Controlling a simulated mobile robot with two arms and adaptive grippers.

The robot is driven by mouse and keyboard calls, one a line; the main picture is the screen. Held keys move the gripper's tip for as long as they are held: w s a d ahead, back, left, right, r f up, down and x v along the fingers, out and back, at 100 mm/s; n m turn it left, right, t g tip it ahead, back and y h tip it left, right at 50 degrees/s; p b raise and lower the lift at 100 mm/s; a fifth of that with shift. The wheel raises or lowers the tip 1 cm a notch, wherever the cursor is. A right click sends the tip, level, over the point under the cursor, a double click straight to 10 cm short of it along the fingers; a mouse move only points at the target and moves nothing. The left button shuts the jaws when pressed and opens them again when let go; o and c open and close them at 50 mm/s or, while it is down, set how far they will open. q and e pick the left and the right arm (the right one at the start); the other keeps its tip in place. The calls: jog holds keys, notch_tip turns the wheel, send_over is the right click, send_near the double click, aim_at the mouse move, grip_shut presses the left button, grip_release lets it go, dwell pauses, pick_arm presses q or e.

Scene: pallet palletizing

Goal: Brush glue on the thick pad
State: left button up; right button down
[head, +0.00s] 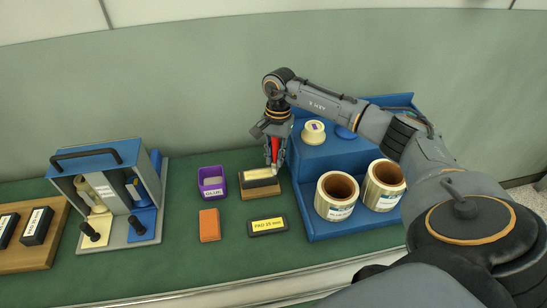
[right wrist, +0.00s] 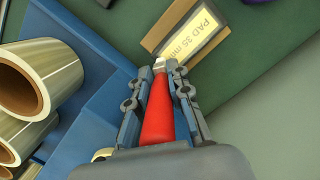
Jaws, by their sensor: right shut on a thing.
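A thick pad (head: 262,173) with a yellow label sits on a wooden holder (head: 262,193) on the green table. In the right wrist view the label on this pad (right wrist: 207,22) reads PAD 35 mm. My right gripper (head: 275,160) is shut on a red-handled brush (right wrist: 158,118), whose pale tip points down at the pad's near right side. I cannot tell whether the tip touches the pad. A purple glue box (head: 211,193) stands just left of the holder. My left gripper is not in view.
A thinner labelled pad (head: 268,226) and an orange block (head: 209,225) lie in front. A blue stand (head: 318,157) with tape rolls (head: 337,196) is at right. A blue-grey fixture (head: 113,196) and a wooden board (head: 38,257) with black blocks are at left.

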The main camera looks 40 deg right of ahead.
jog(key=shift+w+a+b, duration=0.2)
jog(key=shift+w+a, duration=0.2)
jog(key=shift+a, duration=0.4)
jog(key=shift+w+a+b, duration=0.15)
jog(key=shift+w+a, duration=0.25)
jog(key=shift+a, duration=0.4)
jog(key=shift+w+a+b, duration=0.2)
jog(key=shift+w+a, duration=0.2)
jog(key=shift+a, duration=0.4)
jog(key=shift+w+a+f+b, duration=0.1)
jog(key=shift+w+a+b, duration=0.1)
jog(key=shift+a, duration=0.2)
jog(key=shift+w+a+b, duration=0.15)
jog(key=shift+a+b, duration=0.05)
jog(key=shift+a, duration=0.2)
jog(key=shift+w+a+b, duration=0.2)
jog(key=shift+w+a, duration=0.2)
jog(key=shift+a, duration=0.35)
jog(key=shift+w+a+b, duration=0.2)
jog(key=shift+w+a, duration=0.15)
jog(key=shift+a, duration=0.35)
jog(key=shift+r, duration=0.2)
jog(key=shift+d+r, duration=0.1)
jog(key=shift+r, duration=0.3)
notch_tip(320, 180, up, 6)
jog(key=p, duration=0.3)
